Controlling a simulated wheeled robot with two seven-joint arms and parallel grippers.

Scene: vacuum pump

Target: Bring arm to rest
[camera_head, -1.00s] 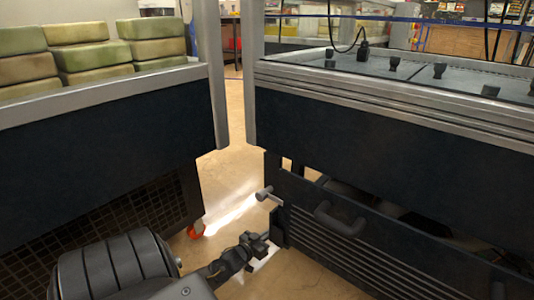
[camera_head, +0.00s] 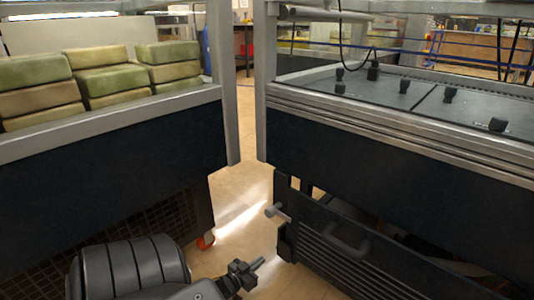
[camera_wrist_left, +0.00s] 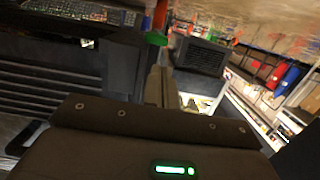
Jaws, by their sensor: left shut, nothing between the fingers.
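My left arm comes in from the lower left of the head view, low in front of the gap between two dark workbenches. My left gripper (camera_head: 259,265) is small at the bottom middle, shut and empty, apart from the bench fronts. In the left wrist view, its dark housing with a green light fills the lower part, and the fingers (camera_wrist_left: 160,88) stand together above it. My right gripper is in neither view.
The left bench (camera_head: 110,130) bears several stacked greenish-brown blocks (camera_head: 100,80). The right bench (camera_head: 390,135) has dark top panels with black knobs, and below it a dark drawer front with a handle (camera_head: 347,247). Open floor (camera_head: 250,190) lies between the benches.

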